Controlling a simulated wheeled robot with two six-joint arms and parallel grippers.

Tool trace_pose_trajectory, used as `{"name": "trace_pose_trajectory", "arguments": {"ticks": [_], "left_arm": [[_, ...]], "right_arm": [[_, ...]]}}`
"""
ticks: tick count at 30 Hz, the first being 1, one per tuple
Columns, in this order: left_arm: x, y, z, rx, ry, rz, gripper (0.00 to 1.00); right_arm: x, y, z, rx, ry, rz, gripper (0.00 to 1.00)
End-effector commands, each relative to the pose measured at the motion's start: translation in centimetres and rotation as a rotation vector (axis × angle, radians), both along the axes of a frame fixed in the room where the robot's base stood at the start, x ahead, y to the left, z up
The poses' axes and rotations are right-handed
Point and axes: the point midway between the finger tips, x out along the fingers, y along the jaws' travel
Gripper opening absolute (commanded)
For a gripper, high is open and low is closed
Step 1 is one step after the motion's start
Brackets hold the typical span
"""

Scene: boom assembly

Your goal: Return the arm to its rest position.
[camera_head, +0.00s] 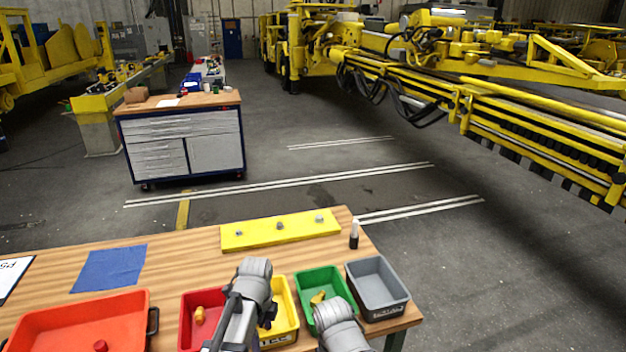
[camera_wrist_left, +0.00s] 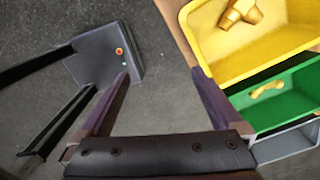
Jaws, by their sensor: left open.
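In the left wrist view my left gripper (camera_wrist_left: 161,78) is open, with two dark purple fingers apart and bare grey floor between them. Nothing is held in it. In the head view grey links of my two arms rise from the bottom edge, in front of the red, yellow and green bins. The fingers of both grippers cannot be made out there.
The wooden table (camera_head: 185,238) holds a yellow plate (camera_head: 260,235) with three bolts, a small bottle (camera_head: 354,236), a grey bin (camera_head: 378,285), a red bin (camera_head: 190,335), an orange tray (camera_head: 70,325) and a blue cloth (camera_head: 110,268). Open floor lies beyond the table.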

Motion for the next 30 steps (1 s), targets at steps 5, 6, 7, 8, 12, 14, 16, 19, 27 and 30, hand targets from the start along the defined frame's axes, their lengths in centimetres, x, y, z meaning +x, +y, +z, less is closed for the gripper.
{"name": "trace_pose_trajectory", "arguments": {"ticks": [5,6,7,8,12,14,16,19,27,30], "left_arm": [[-2.5,-1.7,-1.5,0.018,-0.002,0.24,1.0],[-3.1,-2.2,-1.8,0.023,-0.002,0.314,1.0],[-3.7,-2.6,-2.1,0.028,-0.004,0.375,1.0],[-4.3,-3.0,-2.4,0.033,-0.006,0.44,1.0],[-7.0,-4.5,-3.7,0.058,-0.021,0.752,1.0],[-8.1,-5.1,-4.2,0.066,-0.031,0.881,1.0],[-9.2,-5.7,-4.7,0.075,-0.041,1.019,1.0],[-10.5,-6.3,-5.2,0.085,-0.056,1.184,1.0],[-12.1,-7.0,-5.8,0.097,-0.08,1.41,1.0],[-12.1,-7.0,-5.7,0.097,-0.082,1.424,1.0]], "right_arm": [[0.0,0.0,-1.5,0.0,0.0,0.001,0.5],[0.0,0.0,-1.8,0.0,0.0,0.001,0.5],[0.0,0.0,-2.1,0.0,0.0,0.002,0.5],[0.0,0.0,-2.4,0.0,0.0,0.002,0.5],[0.0,0.0,-3.8,-0.001,0.0,0.003,0.5],[0.0,0.0,-4.2,-0.001,0.0,0.004,0.5],[0.0,0.0,-4.8,-0.001,0.0,0.004,0.5],[0.0,0.0,-5.3,-0.001,0.0,0.005,0.5],[0.0,0.0,-5.9,-0.001,0.0,0.005,0.5],[0.0,0.0,-5.9,-0.001,0.0,0.005,0.5]]}}
